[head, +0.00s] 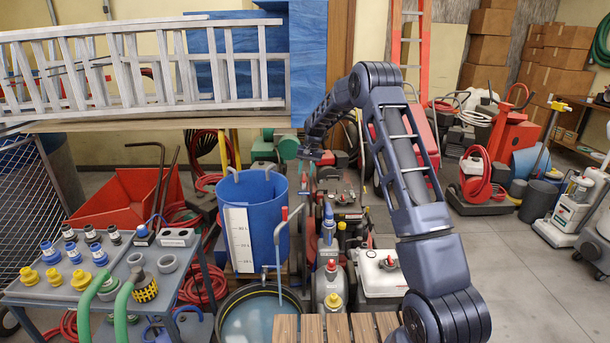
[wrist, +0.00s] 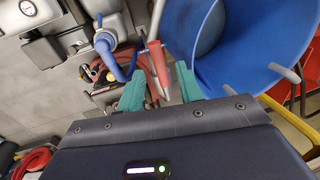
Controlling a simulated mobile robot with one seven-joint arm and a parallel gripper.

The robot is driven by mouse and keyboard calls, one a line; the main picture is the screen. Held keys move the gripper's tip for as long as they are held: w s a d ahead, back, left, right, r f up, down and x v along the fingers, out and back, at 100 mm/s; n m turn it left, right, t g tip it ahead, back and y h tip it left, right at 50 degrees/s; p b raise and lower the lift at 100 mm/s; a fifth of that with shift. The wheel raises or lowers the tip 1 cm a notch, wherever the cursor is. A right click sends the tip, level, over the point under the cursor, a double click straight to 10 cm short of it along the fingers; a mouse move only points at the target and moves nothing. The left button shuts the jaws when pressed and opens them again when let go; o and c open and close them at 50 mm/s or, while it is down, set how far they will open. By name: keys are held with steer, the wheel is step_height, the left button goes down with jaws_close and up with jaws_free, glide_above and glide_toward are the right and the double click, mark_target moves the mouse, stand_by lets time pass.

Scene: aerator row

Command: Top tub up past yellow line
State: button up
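The blue tub (head: 262,218) stands upright with two grey handles on its rim and a white marked scale (head: 240,240) on its front. I cannot make out a yellow line or the water level inside. The tub also shows in the wrist view (wrist: 225,75). A red-handled lever (head: 284,213) on a grey pipe stands at the tub's right side. In the wrist view the red handle (wrist: 155,55) shows beyond and between my teal fingertips. My gripper (wrist: 159,82) is open, apparently without touching it. In the head view my gripper end (head: 312,156) hangs above and right of the tub.
A black-rimmed basin (head: 222,332) with pale water is below the tub. A pale streak, water or tube, runs down into it. A cart (head: 35,300) with blue and yellow fittings is left. Grey bottles and a white canister (head: 384,275) crowd the right. Open floor lies far right.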

step_height(320, 180, up, 8)
steer(key=d, duration=0.1)
steer(key=shift+d+r, duration=0.25)
steer(key=shift+d, duration=0.1)
stand_by(7.2)
